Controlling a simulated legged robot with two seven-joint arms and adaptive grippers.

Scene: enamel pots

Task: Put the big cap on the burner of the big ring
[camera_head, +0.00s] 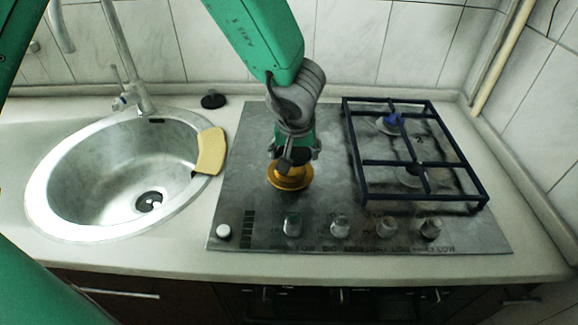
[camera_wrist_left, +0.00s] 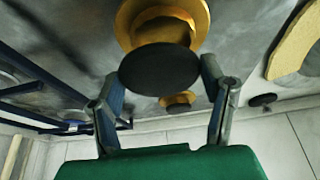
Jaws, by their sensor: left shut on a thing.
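My left gripper (camera_head: 290,160) is shut on the big cap (camera_wrist_left: 159,69), a flat black disc held between its two fingers in the left wrist view. The gripper hangs over the left half of the hob, above the brass burner of the big ring (camera_head: 291,180). That burner also shows beyond the cap in the left wrist view (camera_wrist_left: 130,25), partly covered by it. I cannot tell whether the cap touches the burner. In the head view the gripper mostly hides the cap. My right gripper is not in view.
A smaller brass burner (camera_wrist_left: 178,104) shows in the left wrist view. A small black cap (camera_head: 213,101) lies on the counter behind the yellow sponge (camera_head: 210,151), by the sink (camera_head: 40,205). A dark blue grate (camera_head: 480,190) covers the hob's right half. Knobs (camera_head: 340,226) line the front.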

